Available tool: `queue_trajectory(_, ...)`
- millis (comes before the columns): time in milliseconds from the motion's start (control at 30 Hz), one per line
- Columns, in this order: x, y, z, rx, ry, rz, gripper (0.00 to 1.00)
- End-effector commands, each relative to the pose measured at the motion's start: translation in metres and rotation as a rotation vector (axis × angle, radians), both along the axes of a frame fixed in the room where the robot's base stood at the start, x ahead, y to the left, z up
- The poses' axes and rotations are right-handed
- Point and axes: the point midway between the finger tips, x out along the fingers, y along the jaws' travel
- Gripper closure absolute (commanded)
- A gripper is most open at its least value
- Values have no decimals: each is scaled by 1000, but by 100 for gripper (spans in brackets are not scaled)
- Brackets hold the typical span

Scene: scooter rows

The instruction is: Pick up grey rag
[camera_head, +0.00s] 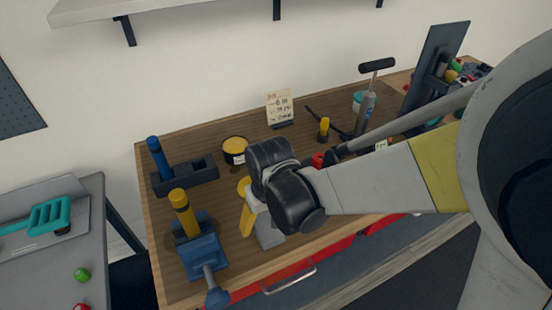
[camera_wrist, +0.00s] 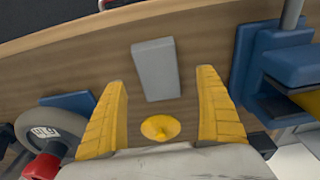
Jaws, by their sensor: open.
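The grey rag (camera_wrist: 156,68) lies flat on the brown wooden bench top as a pale rectangle in the wrist view. Part of it (camera_head: 268,233) also shows in the head view, below my wrist near the bench's front edge. My gripper (camera_wrist: 163,80) is open and empty, with its two yellow fingers spread on either side of the rag's near end in the picture. A finger also shows in the head view (camera_head: 247,215). I cannot tell how high the fingertips are above the bench. A small yellow round piece (camera_wrist: 160,127) shows between the fingers.
A blue vise (camera_head: 203,255) stands left of my gripper, and shows at right in the wrist view (camera_wrist: 270,75). A black plane (camera_head: 185,175), a yellow tin (camera_head: 235,150) and a note card (camera_head: 280,105) stand behind. A grey ring (camera_wrist: 50,130) lies at left in the wrist view.

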Motion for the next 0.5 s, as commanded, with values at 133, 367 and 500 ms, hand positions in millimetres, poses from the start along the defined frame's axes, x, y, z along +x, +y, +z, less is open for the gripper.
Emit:
queue_trajectory(133, 4, -1, -29, 0, 0, 0, 16)
queue_trajectory(367, 4, 0, -33, 0, 0, 0, 16)
queue_trajectory(500, 4, 0, -32, 0, 0, 0, 43)
